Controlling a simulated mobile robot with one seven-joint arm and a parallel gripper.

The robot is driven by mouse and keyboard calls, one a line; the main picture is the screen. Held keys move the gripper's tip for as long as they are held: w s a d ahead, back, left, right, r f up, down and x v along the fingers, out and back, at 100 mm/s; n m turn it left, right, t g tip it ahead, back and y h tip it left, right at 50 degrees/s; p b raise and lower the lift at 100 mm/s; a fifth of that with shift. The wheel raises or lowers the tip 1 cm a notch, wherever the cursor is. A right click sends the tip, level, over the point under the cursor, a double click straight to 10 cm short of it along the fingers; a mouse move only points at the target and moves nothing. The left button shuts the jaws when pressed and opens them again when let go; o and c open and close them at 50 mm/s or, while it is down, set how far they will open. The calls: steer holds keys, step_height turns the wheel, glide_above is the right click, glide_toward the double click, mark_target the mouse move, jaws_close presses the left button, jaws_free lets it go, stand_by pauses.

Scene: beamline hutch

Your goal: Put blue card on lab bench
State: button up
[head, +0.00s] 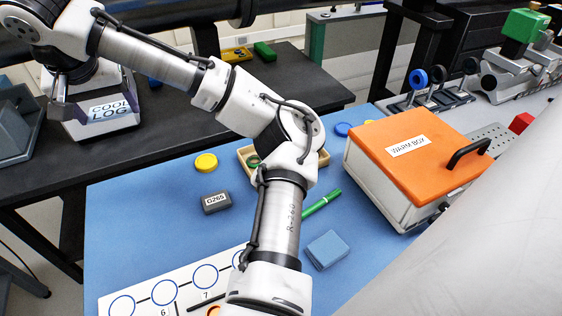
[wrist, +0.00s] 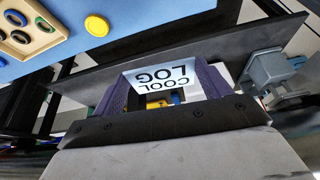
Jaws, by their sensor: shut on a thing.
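My gripper (head: 97,100) is over the dark bench (head: 190,130) at the left of the head view. Its two purple-grey fingers (wrist: 165,75) are wide apart, at either side of a white box (head: 105,128) labelled COOL LOG, and it is shut on that box. The label (wrist: 160,76) shows upside down between the fingers in the wrist view. I cannot tell whether the box touches the bench. A light blue, flat, square piece (head: 327,250) lies on the blue mat (head: 130,210). It is the clearest card-like blue thing, and my gripper is far from it.
An orange-lidded box (head: 415,150) stands at the mat's right. A yellow disc (head: 206,162), a grey G265 block (head: 216,202), a green pen (head: 320,202) and a partly hidden tray (head: 245,153) are on the mat. A grey holder (head: 15,125) stands at far left.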

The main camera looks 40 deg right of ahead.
mark_target(148, 186)
step_height(148, 186, down, 20)
steer(key=shift+p, duration=0.55)
steer(key=shift+f, duration=0.15)
steer(key=o, duration=1)
steer(key=shift+c, duration=0.2)
steer(key=b+v, duration=0.1)
steer(key=v, duration=1.1)
steer(key=shift+s, duration=0.1)
